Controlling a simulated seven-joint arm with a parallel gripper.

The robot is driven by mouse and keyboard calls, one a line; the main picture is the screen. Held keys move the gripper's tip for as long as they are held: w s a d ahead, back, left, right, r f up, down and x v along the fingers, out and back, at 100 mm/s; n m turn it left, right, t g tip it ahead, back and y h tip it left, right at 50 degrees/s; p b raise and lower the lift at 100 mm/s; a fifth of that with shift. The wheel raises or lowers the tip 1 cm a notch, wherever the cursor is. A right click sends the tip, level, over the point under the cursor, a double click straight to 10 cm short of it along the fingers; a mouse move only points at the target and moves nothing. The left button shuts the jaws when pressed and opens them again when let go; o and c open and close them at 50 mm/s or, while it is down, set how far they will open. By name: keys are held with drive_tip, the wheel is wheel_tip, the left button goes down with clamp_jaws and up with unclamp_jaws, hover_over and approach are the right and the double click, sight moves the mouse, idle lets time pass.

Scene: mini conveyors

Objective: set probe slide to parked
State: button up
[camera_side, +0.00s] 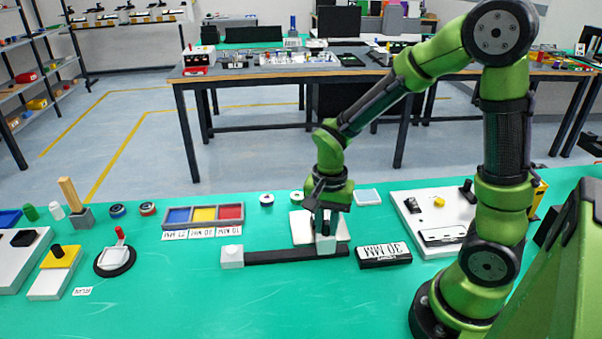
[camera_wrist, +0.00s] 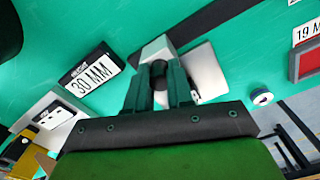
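The probe slide is a long black rail (camera_side: 285,255) lying flat on the green table, with a pale end block (camera_side: 232,257) at its left end. Its pale grey carriage (camera_side: 326,244) stands near the rail's right end and also shows in the wrist view (camera_wrist: 157,47). My gripper (camera_side: 324,222) points down over the carriage. In the wrist view, the two dark green fingers (camera_wrist: 160,72) stand close on either side of a dark knob on the carriage, with little gap visible. No marking reading "parked" is legible along the rail.
A black "30 MM" block (camera_side: 384,255) lies just right of the rail. A white plate (camera_side: 303,226) lies behind the rail. A tray with blue, yellow and red compartments (camera_side: 203,226) stands behind left. A white panel (camera_side: 435,240) stands right. The table in front is clear.

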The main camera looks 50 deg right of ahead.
clamp_jaws()
drive_tip(key=w+a, duration=0.9)
drive_tip(key=shift+w+a, duration=0.3)
drive_tip(key=shift+w, duration=0.05)
drive_tip(key=o, duration=0.8)
unclamp_jaws()
drive_tip(key=shift+s, duration=0.1)
wheel_tip(320, 180, up, 17)
